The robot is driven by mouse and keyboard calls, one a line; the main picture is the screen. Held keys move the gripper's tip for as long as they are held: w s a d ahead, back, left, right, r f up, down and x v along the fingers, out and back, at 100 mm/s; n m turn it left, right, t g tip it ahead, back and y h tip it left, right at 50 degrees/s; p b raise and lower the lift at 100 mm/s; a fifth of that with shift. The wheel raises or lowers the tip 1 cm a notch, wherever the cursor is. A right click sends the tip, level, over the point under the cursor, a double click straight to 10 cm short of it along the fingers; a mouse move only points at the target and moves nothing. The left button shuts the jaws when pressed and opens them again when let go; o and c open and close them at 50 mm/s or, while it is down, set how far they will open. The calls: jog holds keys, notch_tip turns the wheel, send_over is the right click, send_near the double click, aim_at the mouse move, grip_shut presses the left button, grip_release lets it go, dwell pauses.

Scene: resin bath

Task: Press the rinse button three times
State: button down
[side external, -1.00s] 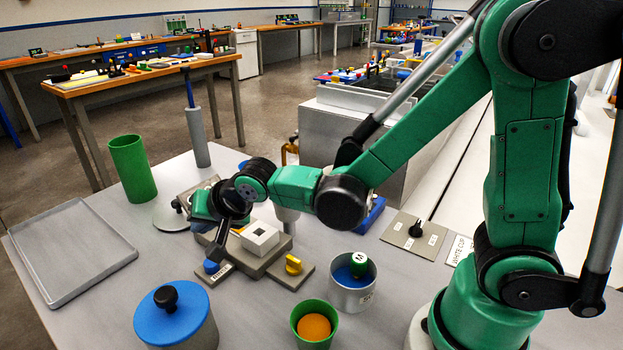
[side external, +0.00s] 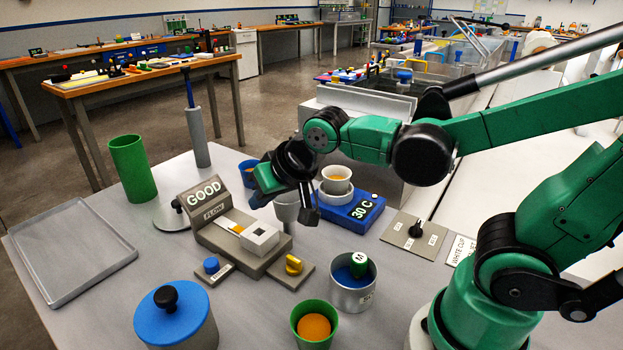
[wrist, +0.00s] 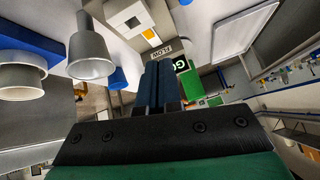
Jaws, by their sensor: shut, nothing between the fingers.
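A blue round button (side external: 211,266) sits on a small grey plate at the front left of the grey flow device (side external: 213,235), in the side view. Its label is too small to read surely. The device's display (side external: 203,192) reads GOOD. My gripper (side external: 309,214) is shut and empty, raised to the right of the device and away from the button. Its closed fingers also show in the wrist view (wrist: 163,82), with the device's FLOW label beyond them. I cannot make out the button in the wrist view.
A yellow knob (side external: 293,265) is at the device's right. A grey funnel (side external: 288,208) and a blue 30 C heater (side external: 352,212) bearing a white cup stand near my gripper. A blue-lidded pot (side external: 180,330), green cup (side external: 314,340) and metal beaker (side external: 350,297) stand in front.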

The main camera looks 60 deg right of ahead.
jog(key=s+n, duration=0.1)
jog(key=s+d+n, duration=0.1)
jog(key=s, duration=0.1)
jog(key=s+d+n, duration=0.1)
jog(key=s, duration=0.1)
jog(key=shift+s+d+g, duration=0.1)
jog(key=shift+s+g, duration=0.05)
jog(key=shift+g, duration=0.25)
notch_tip(320, 180, up, 3)
jog(key=g, duration=0.7)
send_over(211, 262)
jog(key=shift+s+d+r, duration=0.2)
jog(key=shift+s+d, duration=0.15)
jog(key=shift+d, duration=0.1)
jog(key=shift+f, duration=0.1)
jog(key=f, duration=1.3)
jog(key=shift+w+a+f, duration=0.25)
jog(key=shift+a+f, duration=0.1)
jog(key=shift+f, duration=0.05)
jog(key=shift+f, duration=0.15)
